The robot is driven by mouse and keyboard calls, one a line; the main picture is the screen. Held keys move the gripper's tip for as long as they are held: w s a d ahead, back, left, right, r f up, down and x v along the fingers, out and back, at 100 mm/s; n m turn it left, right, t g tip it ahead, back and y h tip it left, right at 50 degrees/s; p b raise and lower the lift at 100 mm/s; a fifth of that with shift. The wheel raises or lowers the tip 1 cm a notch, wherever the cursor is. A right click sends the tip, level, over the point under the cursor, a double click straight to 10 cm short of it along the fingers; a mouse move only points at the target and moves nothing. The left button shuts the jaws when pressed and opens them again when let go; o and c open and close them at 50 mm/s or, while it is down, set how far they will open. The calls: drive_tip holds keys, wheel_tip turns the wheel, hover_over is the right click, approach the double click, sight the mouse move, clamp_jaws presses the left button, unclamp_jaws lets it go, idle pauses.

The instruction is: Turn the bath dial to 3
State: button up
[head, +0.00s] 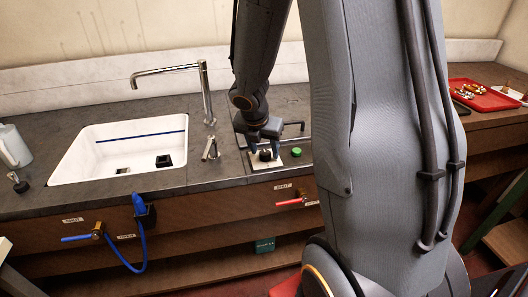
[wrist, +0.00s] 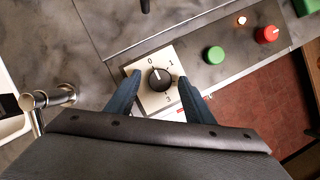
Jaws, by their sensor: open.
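The bath dial (wrist: 160,78) is a black round knob on a pale square plate (wrist: 152,101). The plate shows 0 at the top, 1 at the upper right and 3 at the lower right; any 2 is hidden by a finger. The knob's white mark points up toward 0. My gripper (wrist: 158,80) is open, with one blue finger on each side of the knob; whether they touch it I cannot tell. In the head view my gripper (head: 265,141) points down over the dial (head: 265,155).
A green button (wrist: 215,54), a lit lamp (wrist: 242,20) and a red knob (wrist: 268,34) lie right of the dial. A sink (head: 112,163) and a tall faucet (head: 206,90) stand left. Red-handled (head: 290,202) and blue-handled valves (head: 78,238) project from the counter front.

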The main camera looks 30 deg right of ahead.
drive_tip(key=shift+f, duration=0.25)
drive_tip(key=c, duration=1)
drive_tip(key=shift+c, duration=0.2)
